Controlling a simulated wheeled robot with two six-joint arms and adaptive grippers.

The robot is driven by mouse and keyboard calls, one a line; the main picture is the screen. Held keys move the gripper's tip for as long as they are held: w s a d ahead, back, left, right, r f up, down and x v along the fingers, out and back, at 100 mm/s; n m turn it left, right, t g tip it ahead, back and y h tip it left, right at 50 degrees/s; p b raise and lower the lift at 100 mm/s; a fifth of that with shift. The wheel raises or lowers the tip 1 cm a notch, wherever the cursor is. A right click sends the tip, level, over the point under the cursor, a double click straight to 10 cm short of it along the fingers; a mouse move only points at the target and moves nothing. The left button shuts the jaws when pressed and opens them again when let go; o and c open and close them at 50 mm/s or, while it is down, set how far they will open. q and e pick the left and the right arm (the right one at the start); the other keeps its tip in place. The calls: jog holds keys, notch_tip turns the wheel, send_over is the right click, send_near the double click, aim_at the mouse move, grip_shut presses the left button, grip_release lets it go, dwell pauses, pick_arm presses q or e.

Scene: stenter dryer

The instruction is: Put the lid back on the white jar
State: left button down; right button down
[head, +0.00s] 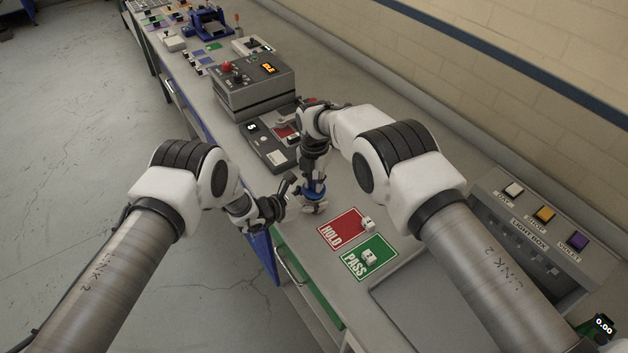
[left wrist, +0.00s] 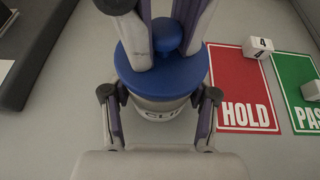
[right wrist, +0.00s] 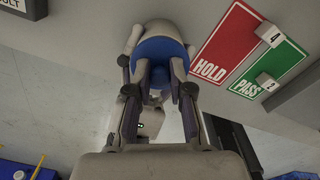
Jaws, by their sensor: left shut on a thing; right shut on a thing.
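The white jar (head: 313,208) stands on the bench near its front edge; its lettering shows partly in the left wrist view (left wrist: 160,112). The blue lid (head: 313,190) is over the jar's mouth, level, with its knob (left wrist: 166,36) up. I see no gap between lid and jar, but cannot tell if it is fully seated. My left gripper (head: 284,203) is shut on the jar's sides from the front left. My right gripper (head: 314,178) comes from above and is shut on the knob; its fingers also show in the right wrist view (right wrist: 160,92).
The red HOLD card (head: 342,228) and green PASS card (head: 369,257) lie right of the jar, each with a small white numbered block. A grey device (head: 270,146) stands behind left. The light box (head: 530,230) is at the right. Bare bench lies between jar and cards.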

pick_arm(q)
jog(key=shift+s+f, duration=0.1)
pick_arm(e)
jog(key=shift+f, duration=0.6)
jog(key=c, duration=1)
grip_release()
jog(key=shift+o, duration=0.2)
pick_arm(q)
jog(key=shift+c, duration=1.2)
grip_release()
pick_arm(e)
notch_tip(320, 180, up, 12)
pick_arm(q)
jog(key=shift+a, duration=0.1)
jog(key=v, duration=1.1)
jog(key=shift+s+a+r, duration=0.1)
jog(key=shift+a+r, duration=0.1)
jog(key=shift+a, duration=0.1)
pick_arm(e)
jog(key=shift+d+f, duration=0.1)
